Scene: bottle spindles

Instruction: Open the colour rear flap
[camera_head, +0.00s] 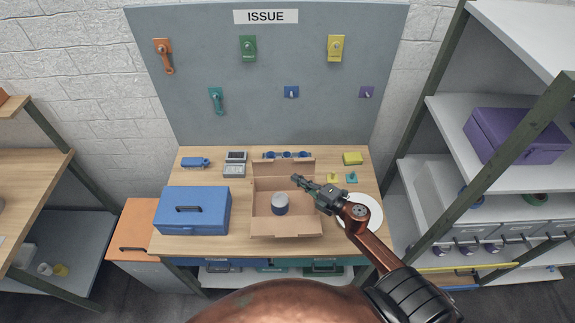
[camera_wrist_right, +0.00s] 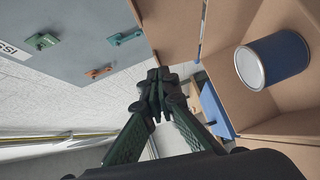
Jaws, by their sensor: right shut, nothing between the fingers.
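An open cardboard carton (camera_head: 259,206) stands on the workbench with a blue can with a pale top (camera_head: 280,206) inside. Its rear flap (camera_head: 270,169) stands up along the back edge, its exact angle unclear. The front flap (camera_head: 284,229) is folded outward. My right gripper (camera_head: 296,180) is shut and empty, over the carton's right rear part, its fingers pointing left. In the right wrist view the shut fingertips (camera_wrist_right: 158,82) are near a cardboard panel (camera_wrist_right: 168,30), contact unclear. The can (camera_wrist_right: 280,58) also shows there inside the carton. My left gripper is not in view.
A blue toolbox (camera_head: 192,211) stands left of the carton. A white plate (camera_head: 370,211) lies to the right, partly behind my arm. Blue items (camera_head: 287,155) lie behind the carton. A grey board (camera_head: 270,118) with coloured handles rises at the back.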

